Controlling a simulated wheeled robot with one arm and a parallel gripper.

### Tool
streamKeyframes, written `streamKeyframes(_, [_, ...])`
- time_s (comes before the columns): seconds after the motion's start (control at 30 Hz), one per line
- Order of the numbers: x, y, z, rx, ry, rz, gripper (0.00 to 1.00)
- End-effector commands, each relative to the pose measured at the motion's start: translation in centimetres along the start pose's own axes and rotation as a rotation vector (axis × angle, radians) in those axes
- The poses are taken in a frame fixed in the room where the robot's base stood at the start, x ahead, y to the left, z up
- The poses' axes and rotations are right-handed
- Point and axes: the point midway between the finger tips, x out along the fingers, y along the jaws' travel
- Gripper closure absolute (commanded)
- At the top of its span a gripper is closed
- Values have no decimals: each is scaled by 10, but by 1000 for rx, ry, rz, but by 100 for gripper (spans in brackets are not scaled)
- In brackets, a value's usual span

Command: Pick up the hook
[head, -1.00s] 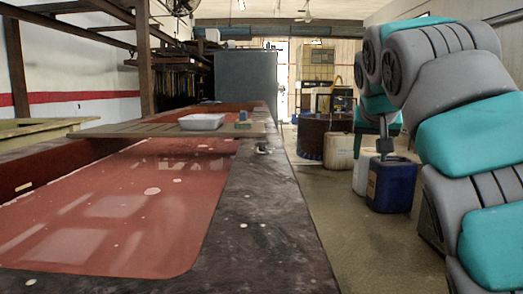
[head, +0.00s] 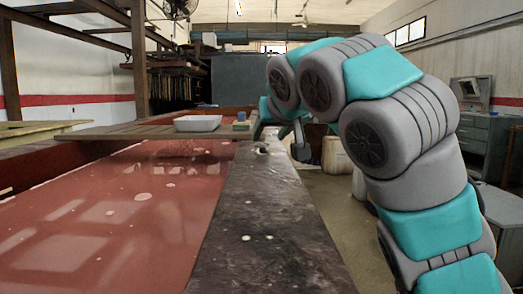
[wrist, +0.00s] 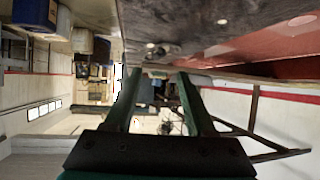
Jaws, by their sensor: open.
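A small dark item (head: 262,148), possibly the hook, lies on the dark stone ledge (head: 262,215), close to the far end of the red basin. It is too small for me to make out its shape. A small dark item also shows on the ledge in the wrist view (wrist: 168,50), beyond the fingertips. My gripper (wrist: 158,74) is open and empty, its two green fingers apart. In the head view the end of my arm is just right of the ledge, near the small item and apart from it; the fingers are not clear there.
A white tray (head: 197,123) and a small blue-and-tan block (head: 241,125) sit on a wooden board (head: 150,131) across the red basin (head: 120,215). A pale container (head: 335,155) stands on the floor behind my arm. The near ledge is mostly clear.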

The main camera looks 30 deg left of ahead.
Motion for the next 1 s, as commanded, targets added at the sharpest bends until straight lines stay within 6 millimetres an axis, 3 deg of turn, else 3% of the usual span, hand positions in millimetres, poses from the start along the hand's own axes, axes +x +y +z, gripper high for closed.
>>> streamKeyframes(0.6, [67, 1, -1, 0, -3, 3, 44])
streamKeyframes(0.87, [71, 1, -1, 0, 0, 1, 44])
streamKeyframes(1.0, [71, 1, -1, 1, 0, 2, 60])
